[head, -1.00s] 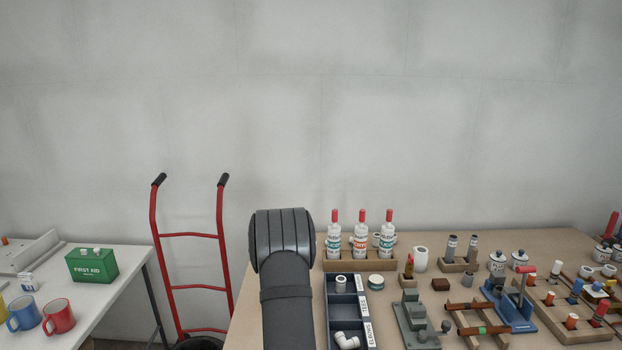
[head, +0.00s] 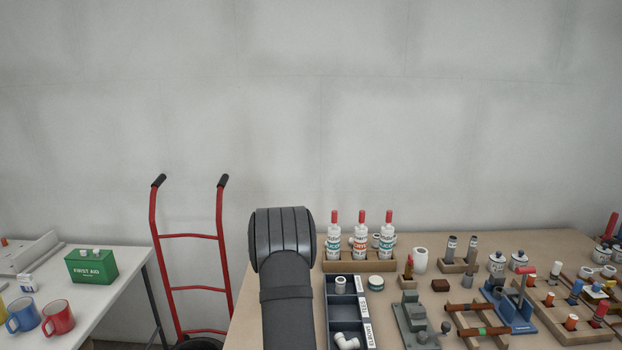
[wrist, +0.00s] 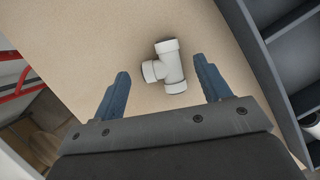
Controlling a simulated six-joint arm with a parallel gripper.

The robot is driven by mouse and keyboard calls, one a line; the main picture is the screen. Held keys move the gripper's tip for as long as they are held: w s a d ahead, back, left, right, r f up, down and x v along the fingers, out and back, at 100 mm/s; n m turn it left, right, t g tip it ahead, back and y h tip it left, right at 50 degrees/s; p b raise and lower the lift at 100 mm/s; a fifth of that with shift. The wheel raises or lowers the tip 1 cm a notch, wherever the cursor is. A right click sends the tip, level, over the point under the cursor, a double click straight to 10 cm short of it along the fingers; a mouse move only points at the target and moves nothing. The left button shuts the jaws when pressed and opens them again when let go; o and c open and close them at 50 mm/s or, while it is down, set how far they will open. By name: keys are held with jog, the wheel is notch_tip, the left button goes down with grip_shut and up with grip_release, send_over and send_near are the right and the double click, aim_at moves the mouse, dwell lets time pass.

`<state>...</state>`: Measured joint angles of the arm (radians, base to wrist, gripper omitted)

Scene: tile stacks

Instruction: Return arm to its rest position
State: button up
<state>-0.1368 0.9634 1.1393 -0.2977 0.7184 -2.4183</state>
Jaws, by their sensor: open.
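My gripper (wrist: 162,88) shows in the wrist view with its two blue fingers spread wide and nothing between them. A white pipe tee (wrist: 172,68) lies on the tan table top (wrist: 100,40), in line with the gap between the fingertips and apart from them. In the head view my dark arm rises at the table's left part, and the gripper itself is out of sight there. The tee does not show in the head view.
A dark compartment tray (head: 336,312) with white fittings stands right of my arm; its edge is at the wrist view's right. Glue bottles in a wooden rack (head: 345,266) stand behind it. Crowded tools fill the right. A red hand truck (head: 190,236) stands left.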

jog(key=shift+f, duration=0.95)
jog(key=v, duration=1.2)
jog(key=x, duration=1.3)
jog(key=shift+s, duration=0.15)
jog(key=r, duration=0.4)
jog(key=shift+d+r, duration=0.3)
jog(key=shift+r, duration=0.1)
jog(key=s+d+r, duration=0.5)
jog(key=d+r, duration=0.2)
jog(key=d, duration=0.3)
jog(key=s+d+m+g+h, duration=0.3)
jog(key=s+d+m+g, duration=0.1)
jog(key=s+d+m, duration=0.75)
jog(key=shift+m, duration=0.95)
jog(key=shift+w+a+f, duration=0.3)
jog(key=shift+w+f, duration=0.25)
jog(key=shift+w, duration=0.1)
jog(key=shift+w+a+f, duration=0.3)
jog(key=shift+w+f, duration=0.25)
jog(key=shift+w, duration=0.1)
jog(key=shift+w+a+f, duration=0.3)
jog(key=shift+w+f, duration=0.25)
jog(key=shift+w, duration=0.15)
jog(key=shift+o, duration=0.4)
